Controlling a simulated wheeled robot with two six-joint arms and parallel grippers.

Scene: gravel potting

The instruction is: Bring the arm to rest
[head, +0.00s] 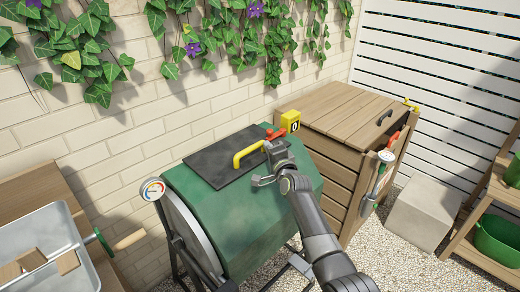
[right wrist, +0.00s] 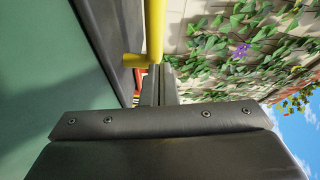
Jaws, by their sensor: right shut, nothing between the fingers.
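My right arm reaches up from the lower right in the head view, and its gripper (head: 275,146) is over the green drum (head: 252,218). The gripper is shut and empty, beside the yellow handle (head: 246,154) on the drum's dark lid (head: 216,163). In the right wrist view the shut fingers (right wrist: 159,84) point toward the yellow handle (right wrist: 155,30); I cannot tell whether they touch it. My left gripper is not in view.
A red part (head: 276,133) and a yellow box marked 0 (head: 291,120) are just beyond the gripper. A wooden cabinet (head: 338,112) stands to the right, with a pale block (head: 420,215) beyond. A metal tray (head: 42,235) is at left. Ivy hangs on the wall behind.

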